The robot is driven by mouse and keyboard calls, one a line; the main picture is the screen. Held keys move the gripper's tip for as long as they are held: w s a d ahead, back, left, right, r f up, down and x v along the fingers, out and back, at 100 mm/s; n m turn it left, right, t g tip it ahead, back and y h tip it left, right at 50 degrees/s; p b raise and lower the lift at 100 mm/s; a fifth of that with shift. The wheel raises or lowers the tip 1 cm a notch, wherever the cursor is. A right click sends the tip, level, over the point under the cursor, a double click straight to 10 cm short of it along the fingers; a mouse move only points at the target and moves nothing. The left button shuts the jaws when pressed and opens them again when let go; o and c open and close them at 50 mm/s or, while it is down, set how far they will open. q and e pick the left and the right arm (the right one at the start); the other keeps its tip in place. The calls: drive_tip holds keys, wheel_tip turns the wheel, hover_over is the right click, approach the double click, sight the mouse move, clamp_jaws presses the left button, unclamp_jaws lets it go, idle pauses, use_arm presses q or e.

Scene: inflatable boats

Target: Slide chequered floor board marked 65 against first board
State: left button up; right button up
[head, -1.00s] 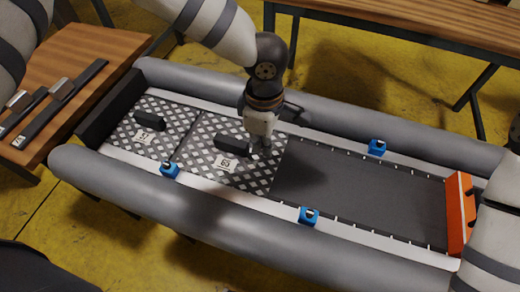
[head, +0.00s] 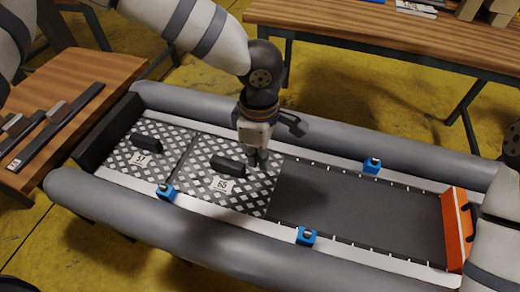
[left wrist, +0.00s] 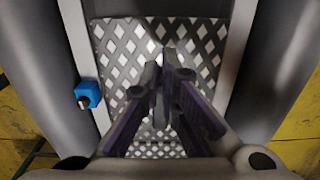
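The chequered board marked 65 (head: 204,187) lies flat on the boat floor, with a black block on top. The first chequered board (head: 122,162), its label hard to read, lies to its left; only a thin dark line shows between them. My left gripper (head: 258,165) points down over the right part of the 65 board, to the right of the block. In the left wrist view its fingertips (left wrist: 172,58) are together with nothing visible between them, above a chequered board (left wrist: 205,35). I cannot tell whether they touch it. My right gripper is out of view; only my right arm shows.
Grey boat tubes (head: 120,205) flank the floor. Blue clamps (head: 306,236) sit along the side strips. Bare dark floor (head: 360,215) runs right to an orange panel (head: 457,232). A wooden table (head: 90,70) with dark bars stands left, a wooden bench (head: 390,35) behind.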

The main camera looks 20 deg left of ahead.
sight(257, 182)
use_arm(q)
wheel_tip(257, 182, down, 8)
drive_tip(key=b, duration=0.2)
drive_tip(key=shift+s+r+b, duration=0.1)
drive_tip(key=shift+r+b, duration=0.15)
drive_tip(key=shift+b, duration=0.15)
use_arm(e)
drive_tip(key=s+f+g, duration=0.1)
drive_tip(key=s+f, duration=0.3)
use_arm(q)
drive_tip(key=shift+s+a+r, duration=0.1)
drive_tip(key=shift+a+r, duration=0.05)
drive_tip(key=shift+a, duration=0.4)
drive_tip(key=shift+a+p, duration=0.3)
drive_tip(key=shift+a, duration=0.15)
drive_tip(key=shift+f, duration=0.25)
drive_tip(key=shift+s+d, duration=0.1)
drive_tip(key=shift+d, duration=0.75)
wheel_tip(257, 182, up, 9)
drive_tip(key=p, duration=0.3)
drive_tip(key=shift+w+d+r, duration=0.15)
drive_tip(key=shift+w+r, duration=0.05)
drive_tip(key=shift+w, duration=0.05)
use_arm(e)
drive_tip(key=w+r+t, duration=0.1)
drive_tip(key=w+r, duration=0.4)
